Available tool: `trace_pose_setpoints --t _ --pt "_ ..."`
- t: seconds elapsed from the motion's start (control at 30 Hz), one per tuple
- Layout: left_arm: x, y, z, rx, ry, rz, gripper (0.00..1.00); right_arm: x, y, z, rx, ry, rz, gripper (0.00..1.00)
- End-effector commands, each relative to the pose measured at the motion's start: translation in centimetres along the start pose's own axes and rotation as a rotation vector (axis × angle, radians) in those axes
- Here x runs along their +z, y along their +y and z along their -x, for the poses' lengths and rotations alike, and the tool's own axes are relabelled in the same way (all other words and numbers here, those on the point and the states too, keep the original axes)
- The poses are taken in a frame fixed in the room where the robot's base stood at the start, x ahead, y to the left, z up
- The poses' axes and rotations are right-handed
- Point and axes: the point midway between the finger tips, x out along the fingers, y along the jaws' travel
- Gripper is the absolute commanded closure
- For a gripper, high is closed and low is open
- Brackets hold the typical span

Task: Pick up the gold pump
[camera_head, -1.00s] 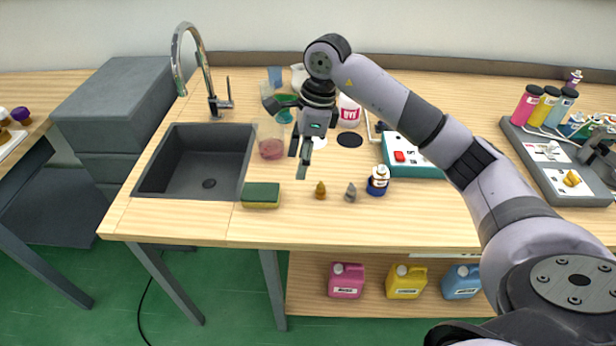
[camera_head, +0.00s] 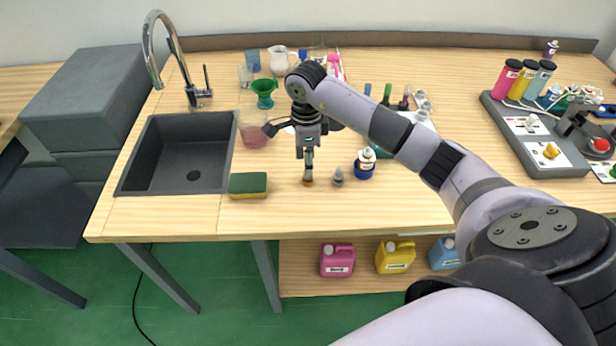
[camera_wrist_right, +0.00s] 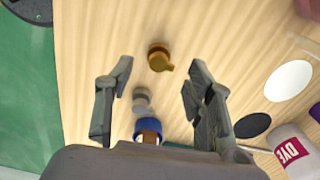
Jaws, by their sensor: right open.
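The gold pump (camera_wrist_right: 158,57) stands on the wooden table. In the right wrist view it lies beyond the fingertips, roughly midway between them. In the head view the gold pump (camera_head: 308,182) is right under my right gripper (camera_head: 309,160), which partly covers it. In the wrist view my right gripper (camera_wrist_right: 157,82) is open and empty. A grey pump (camera_head: 338,177) stands just right of the gold one; it also shows in the wrist view (camera_wrist_right: 141,97). My left gripper is not in view.
A blue-and-white bottle (camera_head: 364,164) stands right of the pumps. A green-yellow sponge (camera_head: 248,185) lies to the left, beside the dark sink (camera_head: 176,152). A DYE bottle (camera_wrist_right: 290,150) and white and black discs show in the wrist view. The front table strip is clear.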

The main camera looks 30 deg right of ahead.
Motion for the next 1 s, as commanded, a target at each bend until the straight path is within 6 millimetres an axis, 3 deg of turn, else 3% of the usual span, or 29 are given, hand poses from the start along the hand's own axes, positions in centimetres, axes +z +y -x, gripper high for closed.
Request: trace_pose_setpoints --t 0.13,0.4,0.67,1.0 --pt "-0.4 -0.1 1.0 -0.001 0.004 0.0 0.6 -0.1 0.2 -1.3 0.006 0.0 -0.001 0.51" --pt "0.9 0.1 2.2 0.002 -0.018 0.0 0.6 -0.2 0.2 -4.9 0.002 -0.001 -0.001 0.51" --pt "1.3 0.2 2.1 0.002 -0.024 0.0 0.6 -0.2 0.2 -5.3 0.0 0.0 0.0 0.51" --pt "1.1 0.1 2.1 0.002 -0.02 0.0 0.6 -0.2 0.2 -5.2 0.0 0.0 0.0 0.74"
